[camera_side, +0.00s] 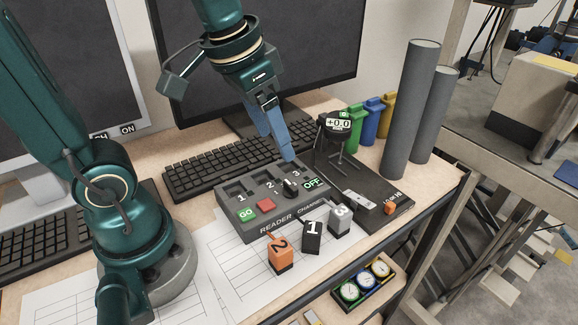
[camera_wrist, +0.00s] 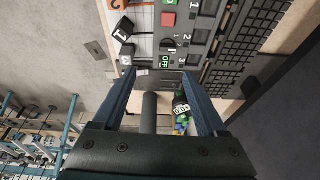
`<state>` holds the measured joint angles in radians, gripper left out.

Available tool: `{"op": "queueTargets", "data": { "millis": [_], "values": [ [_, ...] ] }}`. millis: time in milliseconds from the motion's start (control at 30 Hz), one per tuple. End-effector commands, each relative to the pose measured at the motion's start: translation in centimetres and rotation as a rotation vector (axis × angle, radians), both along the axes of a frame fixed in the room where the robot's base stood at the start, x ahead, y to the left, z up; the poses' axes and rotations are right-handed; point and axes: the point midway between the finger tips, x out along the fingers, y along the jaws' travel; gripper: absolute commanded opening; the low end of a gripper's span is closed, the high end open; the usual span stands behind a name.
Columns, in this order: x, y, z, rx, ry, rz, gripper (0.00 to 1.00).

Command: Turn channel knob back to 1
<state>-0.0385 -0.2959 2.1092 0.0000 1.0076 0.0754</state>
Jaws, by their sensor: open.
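The black channel knob (camera_side: 290,188) sits on the grey reader channel panel (camera_side: 253,232), left of the green OFF label (camera_side: 312,183). In the wrist view the knob (camera_wrist: 167,45) lies just beyond the fingertips, next to OFF. Its pointer is too small for me to tell which number it marks. My gripper (camera_side: 288,158) is above the back of the panel, near the slot marked 3, apart from the knob. In the wrist view my gripper (camera_wrist: 160,73) has its fingers wide apart with nothing held between them.
Orange block 2 (camera_side: 281,254), black block 1 (camera_side: 312,237) and grey block 3 (camera_side: 340,219) stand before the panel. A gauge stand (camera_side: 338,125) and tall grey cylinders (camera_side: 410,110) are right. A keyboard (camera_side: 220,168) lies behind.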

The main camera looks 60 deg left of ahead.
Motion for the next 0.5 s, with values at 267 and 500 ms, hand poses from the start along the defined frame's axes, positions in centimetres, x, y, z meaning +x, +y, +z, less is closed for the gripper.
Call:
{"op": "queueTargets", "data": {
  "millis": [267, 500],
  "values": [
    [4.2, 1.2, -4.1, -0.006, 0.206, 0.016, 0.75],
    [4.8, 1.7, -7.1, -0.016, 0.309, 0.033, 0.75]
  ]
}}
